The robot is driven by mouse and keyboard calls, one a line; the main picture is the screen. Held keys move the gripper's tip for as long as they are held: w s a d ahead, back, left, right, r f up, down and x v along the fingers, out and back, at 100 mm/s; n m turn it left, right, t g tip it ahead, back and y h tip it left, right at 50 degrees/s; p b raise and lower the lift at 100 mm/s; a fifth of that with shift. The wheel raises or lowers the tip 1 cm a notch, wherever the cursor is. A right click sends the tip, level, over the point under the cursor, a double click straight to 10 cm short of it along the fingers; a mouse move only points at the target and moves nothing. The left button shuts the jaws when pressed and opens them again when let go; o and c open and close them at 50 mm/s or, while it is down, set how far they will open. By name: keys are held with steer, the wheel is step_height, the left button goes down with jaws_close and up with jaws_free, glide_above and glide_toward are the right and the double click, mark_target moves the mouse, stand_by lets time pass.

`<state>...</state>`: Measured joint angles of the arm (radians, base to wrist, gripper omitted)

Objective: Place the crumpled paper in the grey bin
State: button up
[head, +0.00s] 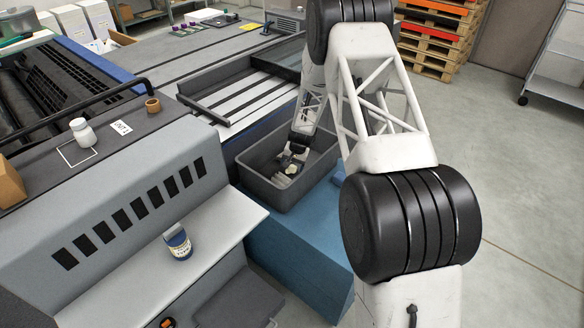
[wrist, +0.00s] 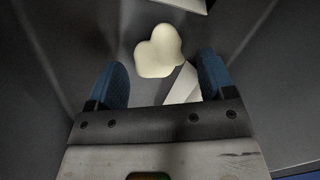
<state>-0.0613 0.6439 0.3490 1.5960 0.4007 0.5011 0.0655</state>
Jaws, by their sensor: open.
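The grey bin (head: 252,173) stands on a blue block beside the machine. My gripper (head: 291,160) reaches down inside it. The crumpled paper (wrist: 158,52) is a pale cream lump on the bin's grey floor, and it also shows in the head view (head: 291,170). In the wrist view my gripper (wrist: 163,78) is open. Its two blue fingertips are apart, with the crumpled paper just beyond and between them, not gripped. I cannot tell whether a finger touches it.
A flat white piece (wrist: 184,86) lies in the bin near the right finger. The bin walls stand close around my gripper. A blue-labelled jar (head: 177,243) stands on the machine's front shelf. A white bottle (head: 83,132) stands on top of the machine.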

steer(key=v, duration=1)
steer(key=shift+r, duration=0.2)
steer(key=shift+r, duration=0.1)
stand_by(0.4)
steer(key=s+d+r+n+t, duration=0.1)
steer(key=s+d+r, duration=0.1)
steer(key=s+r, duration=1.2)
steer(key=s+d+r+n, duration=0.1)
steer(key=s+d+r, duration=0.1)
steer(key=s+r, duration=1.25)
steer(key=s+d+r, duration=0.1)
steer(key=s+r, duration=0.2)
steer(key=s, duration=0.7)
steer(key=s+d+r+n+h, duration=0.1)
steer(key=s+r, duration=0.2)
steer(key=s, duration=0.7)
steer(key=s+d+r+h, duration=0.1)
steer(key=s+r, duration=0.2)
steer(key=s, duration=0.7)
steer(key=shift+s+n+t, duration=0.3)
steer(key=shift+n+t, duration=0.1)
steer(key=shift+d, duration=0.15)
